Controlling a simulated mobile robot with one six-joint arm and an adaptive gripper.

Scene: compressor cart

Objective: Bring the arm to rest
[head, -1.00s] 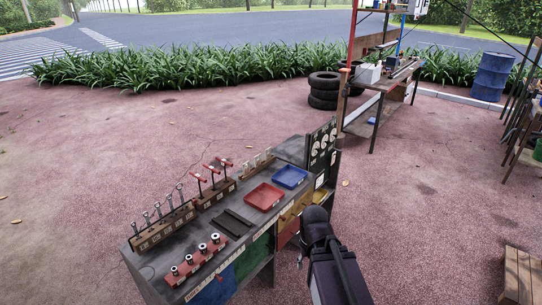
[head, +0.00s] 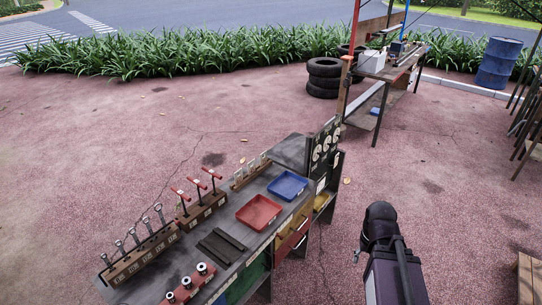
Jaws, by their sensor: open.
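My arm (head: 392,270) shows at the lower right of the head view, as a dark link with a black rounded joint at its top. It stands to the right of the compressor cart, with a strip of bare ground between them in the picture. My gripper cannot be made out, so its jaws and anything in them are hidden. The cart's grey top (head: 212,265) carries a red tray (head: 260,212), a blue tray (head: 288,185), a wooden rack of metal tools (head: 141,257) and a rack of red-handled tools (head: 203,208).
Pinkish ground (head: 440,190) lies open right of the cart and behind it. A workbench (head: 392,70), stacked tires (head: 323,78) and a blue barrel (head: 497,64) stand farther back. A wooden pallet or crate (head: 530,275) is at the right edge, below another rack.

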